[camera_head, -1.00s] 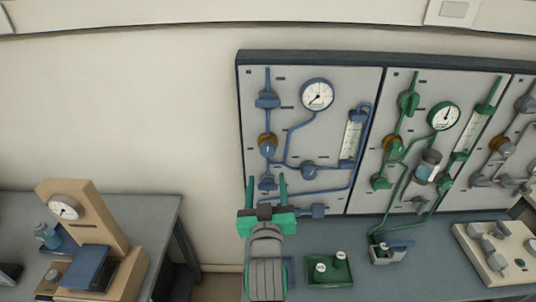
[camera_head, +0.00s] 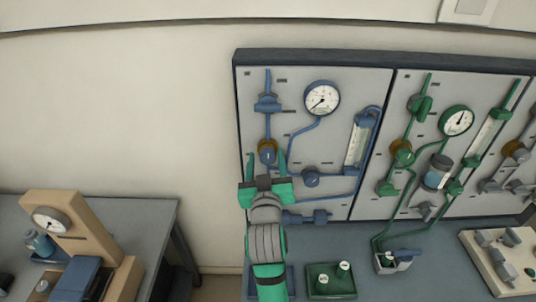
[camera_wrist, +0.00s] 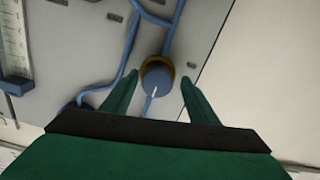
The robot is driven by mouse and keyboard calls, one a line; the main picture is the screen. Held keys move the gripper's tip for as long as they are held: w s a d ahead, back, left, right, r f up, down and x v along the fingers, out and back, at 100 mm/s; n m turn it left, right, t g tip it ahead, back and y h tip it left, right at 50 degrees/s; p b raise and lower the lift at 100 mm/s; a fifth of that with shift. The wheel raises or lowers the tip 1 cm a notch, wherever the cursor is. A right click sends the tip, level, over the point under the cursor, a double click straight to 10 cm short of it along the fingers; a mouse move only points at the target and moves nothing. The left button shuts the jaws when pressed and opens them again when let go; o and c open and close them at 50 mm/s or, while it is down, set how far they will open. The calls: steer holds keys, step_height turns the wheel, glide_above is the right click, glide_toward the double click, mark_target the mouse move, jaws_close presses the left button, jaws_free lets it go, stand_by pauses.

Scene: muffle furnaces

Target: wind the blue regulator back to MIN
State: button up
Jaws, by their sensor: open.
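The blue regulator (camera_head: 267,147) is a round blue knob with a brass-coloured collar, on the left panel below a blue valve. In the wrist view the regulator (camera_wrist: 158,79) shows a white pointer line on its face, angled toward the gripper side. MIN lettering is not readable. My gripper (camera_head: 266,157) is open, with its green fingertips at about the regulator's height in the head view. In the wrist view the fingers of my gripper (camera_wrist: 155,88) lie apart on either side of the knob, with gaps; touching is not visible. The blue line's gauge (camera_head: 322,98) has a white dial.
A blue flowmeter (camera_head: 357,142) and another blue valve (camera_head: 311,177) are to the right on the same panel. A green-piped panel (camera_head: 440,150) adjoins it. A green tray (camera_head: 330,281) is on the bench below. Bare wall lies left of the panel.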

steer(key=shift+w+d, duration=0.2)
steer(key=shift+w, duration=0.2)
steer(key=shift+s+d, duration=0.1)
steer(key=shift+s, duration=0.1)
steer(key=c, duration=1)
steer(key=shift+c, duration=0.2)
steer(key=n, duration=0.4)
steer(key=shift+n, duration=0.4)
steer(key=n, duration=0.4)
steer(key=shift+n, duration=0.3)
steer(key=n, duration=0.4)
steer(key=shift+n, duration=2.4)
steer(key=shift+a, duration=0.2)
